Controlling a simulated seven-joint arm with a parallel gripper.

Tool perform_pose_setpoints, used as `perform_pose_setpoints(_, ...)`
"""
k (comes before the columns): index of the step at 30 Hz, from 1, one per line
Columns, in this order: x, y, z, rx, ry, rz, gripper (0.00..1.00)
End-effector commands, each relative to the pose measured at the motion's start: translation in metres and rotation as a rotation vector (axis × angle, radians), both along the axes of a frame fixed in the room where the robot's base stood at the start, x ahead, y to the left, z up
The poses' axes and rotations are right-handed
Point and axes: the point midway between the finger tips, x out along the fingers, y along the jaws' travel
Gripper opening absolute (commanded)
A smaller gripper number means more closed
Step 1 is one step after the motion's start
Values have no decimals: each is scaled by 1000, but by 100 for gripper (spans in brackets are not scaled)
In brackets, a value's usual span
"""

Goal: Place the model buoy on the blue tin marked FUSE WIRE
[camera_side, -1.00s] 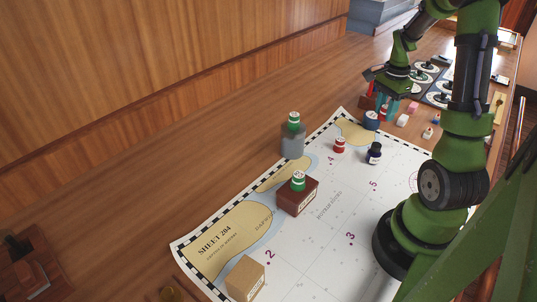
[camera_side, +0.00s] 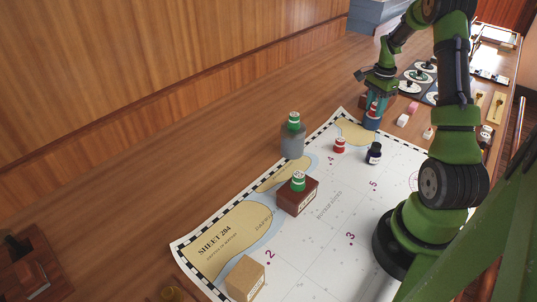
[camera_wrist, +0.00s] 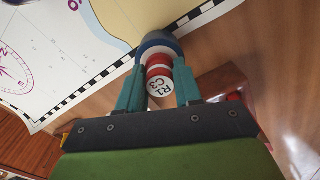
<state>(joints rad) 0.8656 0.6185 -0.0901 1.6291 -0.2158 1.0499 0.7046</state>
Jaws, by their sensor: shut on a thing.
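My gripper (camera_side: 373,98) is shut on a red-and-white model buoy (camera_wrist: 158,72), whose white top reads "R1 C3" in the wrist view. The teal fingers lie on either side of it. The blue tin (camera_side: 371,124) stands at the chart's far edge, and it also shows in the wrist view (camera_wrist: 157,43). The held buoy, also in the side view (camera_side: 373,110), is upright right above the tin; I cannot tell whether its base touches the lid. The tin's lettering is not readable here.
Another red buoy (camera_side: 339,145) and a dark ink bottle (camera_side: 374,154) stand on the chart (camera_side: 330,235). Green buoys top a grey tin (camera_side: 292,145) and a brown box (camera_side: 297,199). A pink eraser (camera_side: 412,107) and small blocks lie right of the blue tin.

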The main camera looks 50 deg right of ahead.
Motion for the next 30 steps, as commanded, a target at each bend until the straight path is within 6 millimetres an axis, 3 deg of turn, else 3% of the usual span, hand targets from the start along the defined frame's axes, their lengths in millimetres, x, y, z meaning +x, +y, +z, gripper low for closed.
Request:
perform_pose_setpoints(4,0,0,-3,1,1,0,6)
perform_pose_setpoints(5,0,0,-3,1,0,0,36)
perform_pose_setpoints(10,0,0,-3,0,0,0,60)
perform_pose_setpoints(20,0,0,1,-1,-1,0,60)
perform_pose_setpoints(23,1,-1,13,-4,-2,0,60)
perform_pose_setpoints(30,1,-1,63,-6,-4,1,60)
